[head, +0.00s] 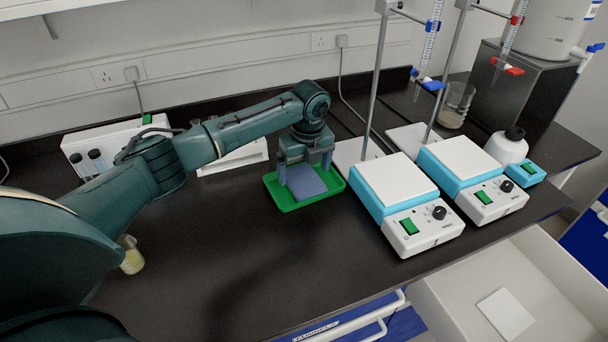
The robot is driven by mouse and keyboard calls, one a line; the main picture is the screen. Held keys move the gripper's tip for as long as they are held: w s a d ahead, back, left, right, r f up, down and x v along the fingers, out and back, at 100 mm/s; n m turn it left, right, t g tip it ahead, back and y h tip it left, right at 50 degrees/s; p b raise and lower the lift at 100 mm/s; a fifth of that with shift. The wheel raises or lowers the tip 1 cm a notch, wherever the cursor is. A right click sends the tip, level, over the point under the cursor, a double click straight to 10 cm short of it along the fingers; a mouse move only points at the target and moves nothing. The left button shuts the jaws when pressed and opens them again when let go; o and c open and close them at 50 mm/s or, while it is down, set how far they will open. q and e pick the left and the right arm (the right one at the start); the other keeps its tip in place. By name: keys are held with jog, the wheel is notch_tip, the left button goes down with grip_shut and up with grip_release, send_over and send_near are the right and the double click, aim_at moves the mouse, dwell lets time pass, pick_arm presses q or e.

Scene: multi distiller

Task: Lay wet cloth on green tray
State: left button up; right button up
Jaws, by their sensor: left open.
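The green tray (335,185) sits on the black bench in the middle of the head view. A blue-grey folded cloth (306,184) lies inside it. My left gripper (305,176) is directly over the tray, pointing down. Its two fingers are apart on either side of the cloth, and it is open. I cannot tell whether the fingertips touch the cloth. The gripper body hides the tray's back edge. My right gripper is not in view.
Two white-and-blue stirrer plates (405,205) (475,180) stand close to the tray's right, with burette stands behind. A beaker of yellow liquid (131,256) is beside my left arm. The bench front is clear. An open drawer (545,300) is at lower right.

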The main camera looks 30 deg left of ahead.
aim_at(307, 183)
pick_arm(q)
notch_tip(307, 183, up, 9)
jog(key=shift+s+d+r, duration=0.15)
jog(key=shift+s+d, duration=0.15)
jog(key=shift+d, duration=0.15)
dwell(0.3)
